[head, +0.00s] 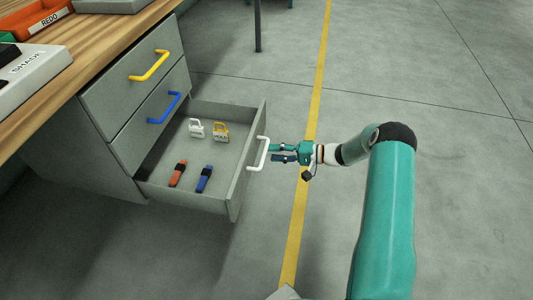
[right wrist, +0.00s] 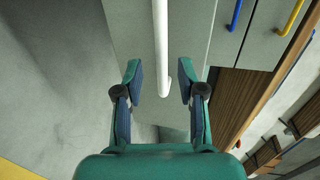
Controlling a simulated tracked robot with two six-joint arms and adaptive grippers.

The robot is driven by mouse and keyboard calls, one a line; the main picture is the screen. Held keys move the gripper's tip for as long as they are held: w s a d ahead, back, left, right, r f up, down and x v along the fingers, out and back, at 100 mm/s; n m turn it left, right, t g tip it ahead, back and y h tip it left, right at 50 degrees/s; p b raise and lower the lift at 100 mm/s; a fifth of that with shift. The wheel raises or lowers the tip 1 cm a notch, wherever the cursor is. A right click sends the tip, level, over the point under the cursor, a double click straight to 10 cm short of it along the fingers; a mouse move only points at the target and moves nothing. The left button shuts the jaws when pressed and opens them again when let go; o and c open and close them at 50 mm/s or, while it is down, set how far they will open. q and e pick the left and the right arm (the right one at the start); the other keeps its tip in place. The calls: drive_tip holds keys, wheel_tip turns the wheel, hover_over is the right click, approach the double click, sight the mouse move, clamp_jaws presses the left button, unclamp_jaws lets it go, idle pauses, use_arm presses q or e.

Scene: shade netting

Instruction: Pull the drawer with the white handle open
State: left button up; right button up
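The drawer with the white handle (head: 262,153) is the lowest in the grey cabinet and stands pulled far out; its front panel (head: 240,190) faces right. In the right wrist view the white handle (right wrist: 160,45) is a bar running down the middle of the picture. My right gripper (head: 274,153) is just right of the handle. In the right wrist view its fingers (right wrist: 161,82) are spread, one on each side of the bar's line, with visible gaps and touching nothing. My left gripper is not in view.
Inside the drawer are a white padlock (head: 196,129), a yellow padlock (head: 220,132), an orange item (head: 178,174) and a blue item (head: 204,179). Above, drawers with a yellow handle (head: 149,66) and a blue handle (head: 164,108) are shut. The floor right of the drawer is clear.

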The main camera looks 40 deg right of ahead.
drive_tip(key=v, duration=0.7)
drive_tip(key=shift+s, duration=0.15)
drive_tip(key=shift+f, duration=0.1)
